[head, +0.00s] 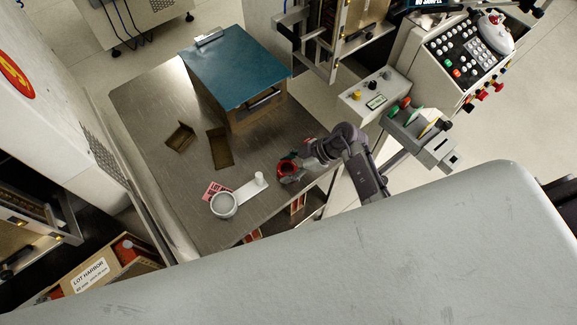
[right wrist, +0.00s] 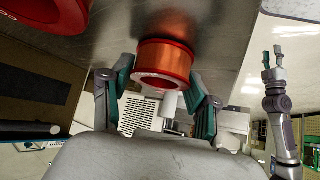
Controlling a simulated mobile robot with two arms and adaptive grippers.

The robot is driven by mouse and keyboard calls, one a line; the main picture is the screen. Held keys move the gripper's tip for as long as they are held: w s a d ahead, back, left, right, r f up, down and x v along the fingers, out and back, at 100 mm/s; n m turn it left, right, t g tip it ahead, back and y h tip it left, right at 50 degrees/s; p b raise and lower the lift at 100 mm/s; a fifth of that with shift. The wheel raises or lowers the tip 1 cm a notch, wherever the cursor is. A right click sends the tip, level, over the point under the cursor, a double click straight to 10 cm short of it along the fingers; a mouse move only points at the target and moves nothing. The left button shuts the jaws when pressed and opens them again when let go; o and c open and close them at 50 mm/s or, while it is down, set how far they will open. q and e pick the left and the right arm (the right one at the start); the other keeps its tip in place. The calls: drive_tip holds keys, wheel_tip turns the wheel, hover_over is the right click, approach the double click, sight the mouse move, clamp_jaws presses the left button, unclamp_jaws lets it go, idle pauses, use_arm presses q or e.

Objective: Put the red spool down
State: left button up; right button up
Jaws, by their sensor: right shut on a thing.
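My right gripper (head: 286,172) is shut on the red spool (head: 288,166) over the right part of the metal table. In the right wrist view the spool (right wrist: 164,62), with red flanges and a copper-coloured winding, sits between the two teal fingertips (right wrist: 160,88). It is close to the metal surface, but I cannot tell whether it touches. In the head view, a white plate with an upright post (head: 260,180) lies just left of the gripper. My left gripper (right wrist: 272,55) shows at the right of the wrist view, its fingers apart and empty.
A control panel (head: 470,50) stands at right.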

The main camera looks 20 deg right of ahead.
drive_tip(key=o, duration=1.1)
drive_tip(key=shift+f, duration=0.1)
drive_tip(key=shift+o, duration=0.2)
drive_tip(key=v, duration=1.2)
